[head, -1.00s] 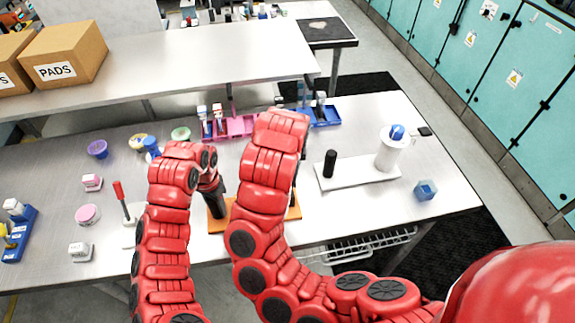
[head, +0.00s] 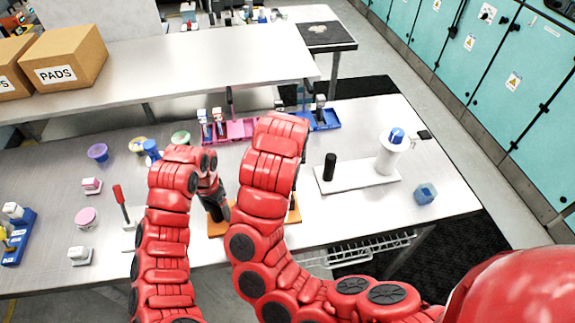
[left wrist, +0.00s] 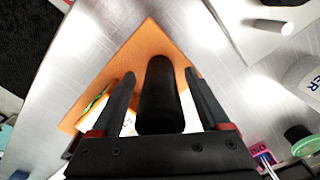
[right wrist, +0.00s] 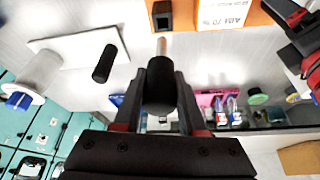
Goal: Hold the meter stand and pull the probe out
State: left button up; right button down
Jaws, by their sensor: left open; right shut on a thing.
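The meter stand has an orange base (head: 296,213), partly hidden behind my arms in the head view. In the left wrist view the base (left wrist: 110,70) carries a black upright handle (left wrist: 158,95) and a white labelled part. My left gripper (head: 213,203) is open, with its fingers on either side of that handle; contact cannot be told. In the right wrist view my right gripper (right wrist: 161,72) is shut on the probe's black grip (right wrist: 160,95). The probe's copper-coloured tip (right wrist: 161,46) points toward a black part of the stand (right wrist: 161,14).
Right of the arms, a white board (head: 357,181) carries a black post (head: 329,166) and a white cylinder (head: 387,160). A red-handled tool (head: 119,194) stands on the left. Pink and blue trays (head: 236,130) lie behind.

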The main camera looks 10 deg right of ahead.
pick_arm(q)
jog(key=shift+r+p, duration=3.85)
jog(key=shift+p, duration=0.3)
pick_arm(e)
jog(key=shift+r, duration=4.2)
pick_arm(q)
jog(key=shift+f, duration=0.1)
pick_arm(e)
jog(key=shift+f, duration=0.1)
